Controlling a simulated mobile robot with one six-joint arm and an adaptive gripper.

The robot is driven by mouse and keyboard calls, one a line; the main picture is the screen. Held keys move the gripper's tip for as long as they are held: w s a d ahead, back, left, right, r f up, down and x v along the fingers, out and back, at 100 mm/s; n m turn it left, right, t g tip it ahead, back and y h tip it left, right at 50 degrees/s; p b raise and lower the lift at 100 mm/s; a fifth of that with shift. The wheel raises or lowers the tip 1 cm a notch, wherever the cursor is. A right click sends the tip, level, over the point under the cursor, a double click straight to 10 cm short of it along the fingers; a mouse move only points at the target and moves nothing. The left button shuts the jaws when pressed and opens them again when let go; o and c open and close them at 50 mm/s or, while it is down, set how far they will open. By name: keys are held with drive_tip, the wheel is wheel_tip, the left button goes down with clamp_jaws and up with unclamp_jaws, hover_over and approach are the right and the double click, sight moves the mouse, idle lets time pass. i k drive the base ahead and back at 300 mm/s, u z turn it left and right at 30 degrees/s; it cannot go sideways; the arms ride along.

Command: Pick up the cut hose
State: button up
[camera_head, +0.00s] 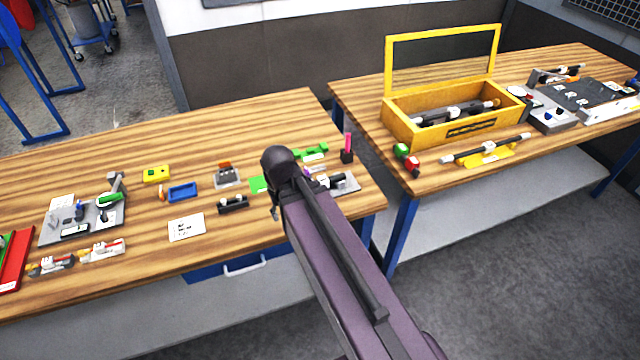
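I cannot pick out the cut hose for certain; the small parts are too small to tell apart. A short dark piece (233,204) lies on the left wooden bench (150,220), left of my arm. Another dark cylindrical piece (336,181) lies on a grey plate just right of my arm. My dark purple arm reaches from the lower right over the bench's right part. Only a small dark bit of my gripper (275,213) shows below the black wrist joint. Its fingers are mostly hidden, so its opening and contents are unclear.
A grey fixture (75,220), a blue tray (182,192), a yellow block (156,174) and a white card (187,227) lie on the left bench. A yellow open-lidded box (400,122) stands on the right bench. A gap separates the benches. The left bench's back is clear.

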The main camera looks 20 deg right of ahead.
sight(321, 179)
drive_tip(key=u, duration=0.1)
drive_tip(key=k, duration=1.45)
drive_tip(key=z, duration=0.75)
drive_tip(key=i, duration=1)
